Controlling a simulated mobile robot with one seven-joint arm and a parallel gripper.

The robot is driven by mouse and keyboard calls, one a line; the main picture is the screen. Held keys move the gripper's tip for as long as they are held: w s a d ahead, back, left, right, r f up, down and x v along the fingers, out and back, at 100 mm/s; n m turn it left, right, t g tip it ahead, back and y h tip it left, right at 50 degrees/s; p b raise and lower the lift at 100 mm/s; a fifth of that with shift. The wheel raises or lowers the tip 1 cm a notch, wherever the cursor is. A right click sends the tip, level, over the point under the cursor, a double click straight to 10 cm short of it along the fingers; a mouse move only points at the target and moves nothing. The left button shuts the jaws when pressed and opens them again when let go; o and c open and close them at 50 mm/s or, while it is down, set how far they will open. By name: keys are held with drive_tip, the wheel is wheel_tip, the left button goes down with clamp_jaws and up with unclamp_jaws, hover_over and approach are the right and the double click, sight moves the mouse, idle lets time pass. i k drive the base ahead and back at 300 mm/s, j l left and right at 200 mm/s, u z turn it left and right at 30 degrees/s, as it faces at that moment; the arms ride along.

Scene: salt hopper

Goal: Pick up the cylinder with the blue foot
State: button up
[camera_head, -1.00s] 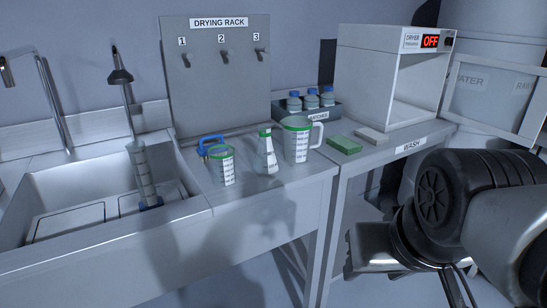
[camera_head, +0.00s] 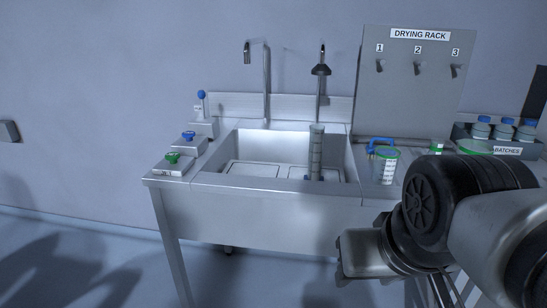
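A tall clear graduated cylinder (camera_head: 316,152) stands upright in the right part of the sink (camera_head: 210,170). A small bit of blue shows at its foot, mostly hidden behind the sink's front rim. My arm fills the lower right of the view, well to the right of and nearer than the cylinder. My gripper's end is cut off by the bottom edge, so whether it is open or shut is not clear.
Taps (camera_head: 267,85) and a sprayer (camera_head: 321,70) rise behind the sink. Green and blue valve knobs (camera_head: 172,157) sit at its left. A measuring beaker (camera_head: 384,168) stands on the counter right of the sink, below the drying rack (camera_head: 412,95). Open floor lies at the left.

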sight(317, 136)
drive_tip(key=i+j+z, duration=0.85)
drive_tip(key=i+l, duration=0.1)
